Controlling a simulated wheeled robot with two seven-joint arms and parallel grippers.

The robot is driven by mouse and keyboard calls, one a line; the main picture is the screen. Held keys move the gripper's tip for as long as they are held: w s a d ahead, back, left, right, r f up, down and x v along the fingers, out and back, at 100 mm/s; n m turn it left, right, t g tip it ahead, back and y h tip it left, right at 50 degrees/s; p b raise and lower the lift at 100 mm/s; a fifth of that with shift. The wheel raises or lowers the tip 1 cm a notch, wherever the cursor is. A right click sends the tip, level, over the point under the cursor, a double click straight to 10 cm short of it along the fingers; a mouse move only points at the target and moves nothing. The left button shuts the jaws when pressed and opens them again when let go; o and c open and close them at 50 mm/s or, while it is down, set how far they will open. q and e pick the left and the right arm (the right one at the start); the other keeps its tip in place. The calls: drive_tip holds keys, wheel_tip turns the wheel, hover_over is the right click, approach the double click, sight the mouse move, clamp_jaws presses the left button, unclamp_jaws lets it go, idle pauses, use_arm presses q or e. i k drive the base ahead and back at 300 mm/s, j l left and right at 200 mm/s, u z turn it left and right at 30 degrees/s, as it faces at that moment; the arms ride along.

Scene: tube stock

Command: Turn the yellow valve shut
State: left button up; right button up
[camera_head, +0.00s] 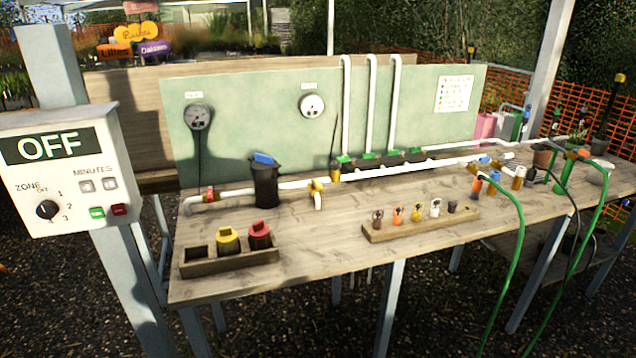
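A small yellow valve (317,187) sits on the white pipe that runs along the bench, just right of the black filter canister. A short white outlet points down from it. Its handle is too small to tell whether it stands open or shut. Neither of my grippers shows in the head view, and nothing touches the valve.
The wooden bench (335,240) carries a black canister (265,185) with a blue top, a wooden tray (230,262) with yellow and red capped pieces, and a rack (420,225) of small fittings. A control box (65,168) reading OFF stands at left. Green hoses (515,250) hang at right. The bench's front middle is clear.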

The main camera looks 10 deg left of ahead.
sight(317, 185)
drive_tip(key=i+l+u, duration=0.1)
drive_tip(key=u, duration=0.35)
drive_tip(key=i+l+u, duration=0.15)
drive_tip(key=u, duration=0.3)
drive_tip(key=i, duration=0.1)
